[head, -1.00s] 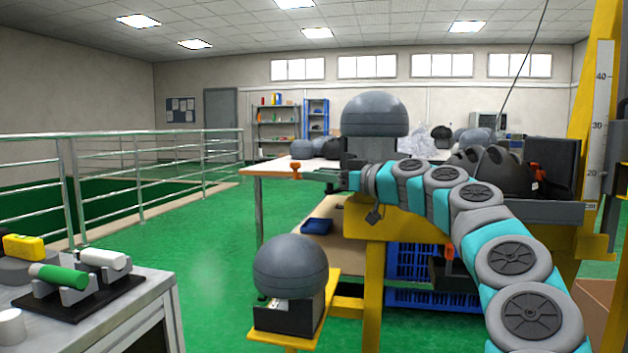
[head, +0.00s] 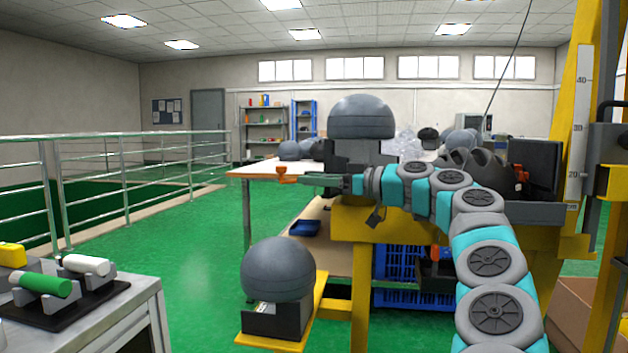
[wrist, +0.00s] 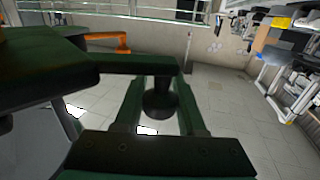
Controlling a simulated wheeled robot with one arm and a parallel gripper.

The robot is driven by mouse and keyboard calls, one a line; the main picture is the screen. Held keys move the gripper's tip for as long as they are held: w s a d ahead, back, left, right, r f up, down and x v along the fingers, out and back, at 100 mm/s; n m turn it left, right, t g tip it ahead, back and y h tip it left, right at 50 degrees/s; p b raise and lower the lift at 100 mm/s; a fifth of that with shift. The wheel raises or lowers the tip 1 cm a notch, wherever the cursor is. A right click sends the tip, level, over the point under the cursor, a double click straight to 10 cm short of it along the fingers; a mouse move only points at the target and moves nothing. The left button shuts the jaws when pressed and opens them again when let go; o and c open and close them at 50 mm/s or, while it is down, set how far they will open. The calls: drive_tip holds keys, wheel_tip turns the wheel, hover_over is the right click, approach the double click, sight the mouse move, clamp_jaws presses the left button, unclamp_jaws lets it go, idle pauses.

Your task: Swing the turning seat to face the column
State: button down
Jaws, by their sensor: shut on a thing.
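The turning seat appears to be the dark block (head: 345,151) under a large grey dome (head: 361,117), on the yellow stand in the head view. My gripper (head: 340,183) reaches in front of it from the right. In the wrist view my gripper (wrist: 160,100) is shut around a black knob (wrist: 160,104) below a dark green bar. An orange handle end (head: 287,174) sticks out left of my gripper; orange also shows in the wrist view (wrist: 108,40). The yellow column (head: 566,130) with its scale stands at the right. My arm partly hides the seat's lower part.
A second grey dome on a dark box (head: 276,321) stands low on a yellow arm in front. A grey cart (head: 130,308) with green and white cylinders is at the left. A dark tray (head: 530,212) lies beside the column. Green floor is free towards the railing (head: 125,165).

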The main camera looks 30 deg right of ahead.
drive_tip(key=c, duration=0.5)
unclamp_jaws()
drive_tip(key=shift+v, duration=3.9)
